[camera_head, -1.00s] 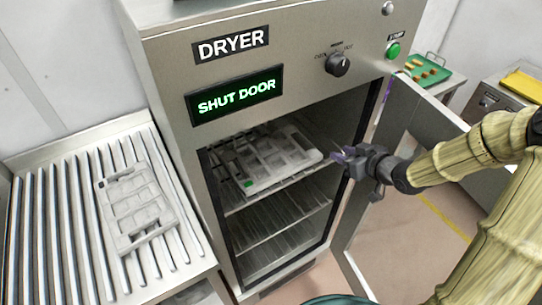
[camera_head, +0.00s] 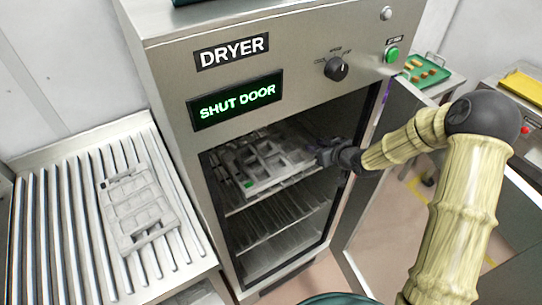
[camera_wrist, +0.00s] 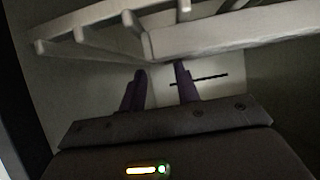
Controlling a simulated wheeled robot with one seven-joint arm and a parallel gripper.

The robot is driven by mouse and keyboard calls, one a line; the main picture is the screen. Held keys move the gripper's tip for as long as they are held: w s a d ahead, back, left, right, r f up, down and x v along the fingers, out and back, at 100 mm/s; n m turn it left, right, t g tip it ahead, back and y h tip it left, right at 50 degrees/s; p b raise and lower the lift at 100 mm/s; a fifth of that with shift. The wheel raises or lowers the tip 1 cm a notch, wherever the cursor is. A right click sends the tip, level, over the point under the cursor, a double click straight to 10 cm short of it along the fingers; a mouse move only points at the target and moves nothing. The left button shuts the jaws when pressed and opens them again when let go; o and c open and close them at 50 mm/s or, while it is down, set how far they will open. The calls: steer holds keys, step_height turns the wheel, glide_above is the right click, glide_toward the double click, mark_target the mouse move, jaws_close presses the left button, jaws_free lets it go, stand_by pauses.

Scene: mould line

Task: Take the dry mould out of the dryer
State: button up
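The grey mould (camera_head: 265,160) lies on the upper shelf inside the open dryer (camera_head: 160,60). It has several square hollows and a small green mark at its near left corner. My gripper (camera_head: 322,155) is inside the dryer's opening at the mould's right end; its fingertips are hard to make out there. In the wrist view my gripper's (camera_wrist: 160,72) two purple fingers stand apart with nothing between them. A pale barred edge, seemingly the mould (camera_wrist: 220,38), crosses just beyond the fingertips. I cannot tell whether they touch it.
A second grey mould (camera_head: 137,208) lies on the roller table (camera_head: 85,240) at left. The dryer display (camera_head: 237,101) reads SHUT DOOR. The dryer door (camera_head: 385,215) stands open at right, close to my arm. Lower wire shelves (camera_head: 265,215) look empty. A green tray (camera_head: 424,71) sits behind.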

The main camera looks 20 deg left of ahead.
mark_target(307, 141)
steer(key=shift+w+a+p, duration=0.3)
steer(key=shift+a+p, duration=0.05)
steer(key=shift+a, duration=0.05)
steer(key=p+x, duration=0.1)
steer(key=x, duration=0.2)
steer(key=shift+w+a, duration=0.2)
steer(key=shift+w, duration=0.05)
steer(key=shift+w+a+f, duration=0.25)
steer(key=shift+w+f, duration=0.05)
steer(key=shift+w, duration=0.05)
steer(key=shift+s, duration=0.2)
steer(key=shift+d, duration=0.15)
steer(key=shift+r, duration=0.1)
jaws_close()
